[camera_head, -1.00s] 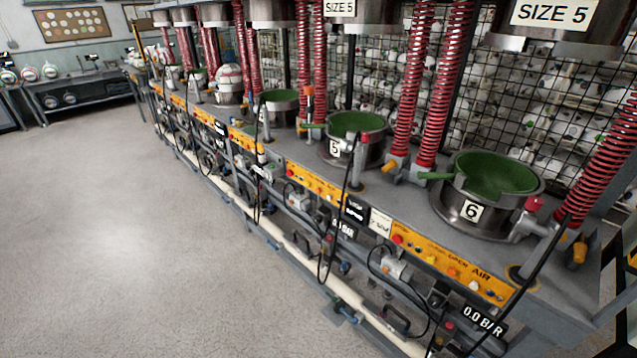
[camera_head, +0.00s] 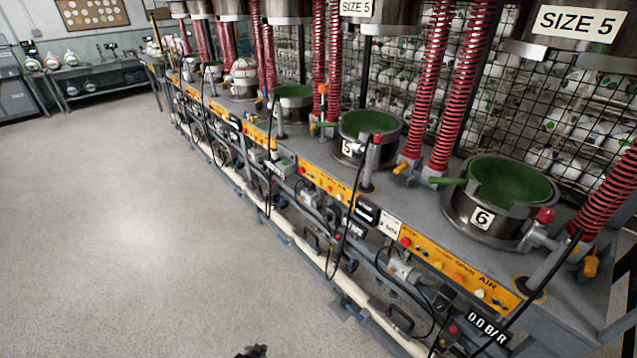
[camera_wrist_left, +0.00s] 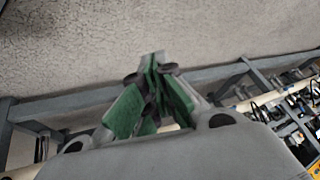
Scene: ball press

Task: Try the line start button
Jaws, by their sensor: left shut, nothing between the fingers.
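Yellow control panels run along the front of the press line. The nearest panel (camera_head: 458,272), marked AIR, carries several small buttons, among them a red button (camera_head: 405,241) at its left end. I cannot tell which one is the line start button. Another yellow panel (camera_head: 326,184) with small buttons sits further along. My left gripper (camera_head: 251,351) just shows at the bottom edge of the head view, over the floor and apart from the panels. In the left wrist view its green-padded fingers (camera_wrist_left: 153,75) are shut together with nothing between them. My right gripper is not in view.
Press station 6 (camera_head: 480,219) with its green bowl stands at the right, beside red springs (camera_head: 463,85). Black hoses, pipes and a 0.0 BAR display (camera_head: 487,327) lie along the bench front. The grey floor (camera_head: 130,230) at left is clear. A rear bench (camera_head: 102,82) stands far left.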

